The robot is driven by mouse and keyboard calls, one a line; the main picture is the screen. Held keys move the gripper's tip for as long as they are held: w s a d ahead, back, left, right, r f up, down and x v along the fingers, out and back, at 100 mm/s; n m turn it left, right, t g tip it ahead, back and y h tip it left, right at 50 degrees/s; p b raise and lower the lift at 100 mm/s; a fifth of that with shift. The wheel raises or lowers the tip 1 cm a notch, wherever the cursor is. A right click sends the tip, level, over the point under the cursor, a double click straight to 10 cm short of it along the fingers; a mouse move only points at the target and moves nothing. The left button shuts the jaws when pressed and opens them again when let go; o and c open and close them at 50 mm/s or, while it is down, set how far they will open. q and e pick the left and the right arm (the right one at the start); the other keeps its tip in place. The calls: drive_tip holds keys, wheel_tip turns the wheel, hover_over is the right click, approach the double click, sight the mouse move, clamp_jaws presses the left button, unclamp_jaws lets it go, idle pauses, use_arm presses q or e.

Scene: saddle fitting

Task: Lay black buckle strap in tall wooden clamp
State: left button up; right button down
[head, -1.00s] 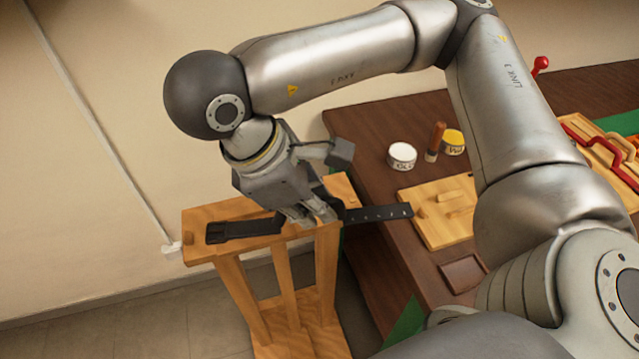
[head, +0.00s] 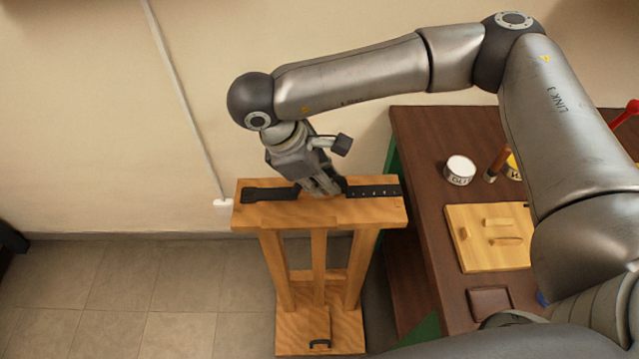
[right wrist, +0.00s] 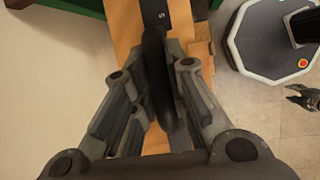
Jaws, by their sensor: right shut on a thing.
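The tall wooden clamp (head: 345,213) stands upright on the floor, left of the workbench. The black buckle strap (head: 375,191) runs lengthwise over the clamp's top, buckle end at the left and holed end at the right. My right gripper (head: 325,190) is over the middle of the top, shut on the strap. In the right wrist view the strap (right wrist: 155,50) passes between the fingers (right wrist: 163,85), with the wood close below. I cannot tell whether the strap touches the wood. A small dark gripper, seemingly my left one (right wrist: 302,98), shows at the right edge there, too small to read.
The dark workbench (head: 425,170) stands close at the right. It holds a white tin (head: 459,171), a wooden-handled tool (head: 497,163), a light wooden board (head: 490,238) and a brown leather piece (head: 490,303). A wall is behind the clamp. The tiled floor (head: 140,290) at left is clear.

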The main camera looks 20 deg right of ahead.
drive_tip(key=shift+w+a+f, duration=0.2)
drive_tip(key=shift+w+f, duration=0.2)
drive_tip(key=shift+f, duration=0.1)
wheel_tip(320, 180, down, 2)
drive_tip(key=shift+f+p, duration=0.2)
drive_tip(key=shift+p, duration=0.65)
drive_tip(key=shift+f, duration=0.4)
drive_tip(key=shift+f+b, duration=0.6)
drive_tip(key=shift+b, duration=0.25)
drive_tip(key=c, duration=1.4)
unclamp_jaws()
drive_tip(key=shift+c, duration=0.2)
